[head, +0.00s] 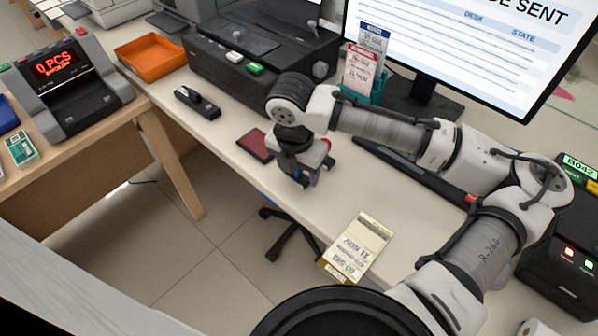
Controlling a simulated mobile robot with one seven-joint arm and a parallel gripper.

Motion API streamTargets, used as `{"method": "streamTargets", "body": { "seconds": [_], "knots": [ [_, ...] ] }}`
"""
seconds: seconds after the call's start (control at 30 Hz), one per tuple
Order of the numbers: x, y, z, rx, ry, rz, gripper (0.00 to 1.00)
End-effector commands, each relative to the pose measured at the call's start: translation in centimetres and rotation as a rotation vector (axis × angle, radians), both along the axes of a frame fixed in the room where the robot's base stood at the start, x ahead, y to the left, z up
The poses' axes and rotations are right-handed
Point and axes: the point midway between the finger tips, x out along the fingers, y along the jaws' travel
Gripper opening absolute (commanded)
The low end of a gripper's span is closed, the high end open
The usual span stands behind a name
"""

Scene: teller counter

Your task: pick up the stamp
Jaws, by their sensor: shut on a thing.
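My gripper (303,180) points down over the counter, just right of a dark red ink pad (255,145). It is shut on the stamp, which is mostly hidden by the fingers and the wrist. I cannot make out the stamp's shape, or whether its base touches the counter.
A black stapler (197,103) lies on the counter (215,140) to the left, near an orange tray (151,57). A black printer (262,50) and a monitor (455,45) stand behind. A paper slip (357,247) lies at the front edge. A keyboard (400,168) is right of my gripper.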

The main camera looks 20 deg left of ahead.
Motion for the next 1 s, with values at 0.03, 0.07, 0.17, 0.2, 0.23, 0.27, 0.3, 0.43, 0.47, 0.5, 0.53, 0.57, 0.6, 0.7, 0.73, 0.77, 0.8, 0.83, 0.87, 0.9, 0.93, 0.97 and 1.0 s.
{"method": "streamTargets", "body": {
  "seconds": [0.03, 0.07, 0.17, 0.2, 0.23, 0.27, 0.3, 0.43, 0.47, 0.5, 0.53, 0.57, 0.6, 0.7, 0.73, 0.77, 0.8, 0.83, 0.87, 0.9, 0.93, 0.97, 1.0],
  "knots": [
    [0.0, 0.0, 0.8, 0.001, -0.001, 0.0, 0.32],
    [0.0, 0.0, 1.4, 0.001, -0.002, 0.0, 0.32],
    [0.0, 0.1, 3.9, 0.002, -0.003, 0.0, 0.32],
    [0.0, 0.0, 5.2, 0.002, -0.004, 0.001, 0.32],
    [0.1, 0.1, 6.1, 0.002, -0.004, 0.001, 0.32],
    [0.0, 0.1, 7.1, 0.002, -0.004, 0.002, 0.32],
    [0.0, 0.1, 8.3, 0.002, -0.003, 0.001, 0.32],
    [0.0, 0.1, 12.0, 0.002, -0.002, 0.001, 0.32],
    [0.0, 0.1, 12.8, 0.001, -0.003, 0.001, 0.32],
    [0.0, 0.1, 13.8, 0.002, -0.001, 0.002, 0.32],
    [0.0, 0.1, 14.4, 0.002, -0.002, 0.001, 0.32],
    [0.0, 0.1, 15.0, 0.001, -0.002, 0.001, 0.32],
    [0.0, 0.1, 15.8, 0.001, -0.001, 0.002, 0.32],
    [0.0, 0.0, 17.3, -0.001, -0.001, 0.0, 0.32],
    [0.0, 0.0, 17.6, -0.001, -0.001, 0.001, 0.32],
    [0.0, 0.0, 17.9, 0.0, -0.001, 0.001, 0.32],
    [0.0, 0.0, 18.2, 0.0, -0.001, 0.0, 0.32],
    [0.0, 0.0, 18.3, 0.0, -0.001, 0.001, 0.32],
    [0.0, 0.0, 18.5, 0.0, 0.0, 0.001, 0.32],
    [0.0, 0.0, 18.6, -0.001, 0.0, 0.001, 0.32],
    [0.0, 0.0, 18.6, -0.001, 0.001, 0.001, 0.32],
    [0.0, 0.0, 18.7, -0.001, 0.001, 0.001, 0.32],
    [0.0, 0.0, 18.7, -0.001, 0.001, 0.001, 0.32]
  ]
}}
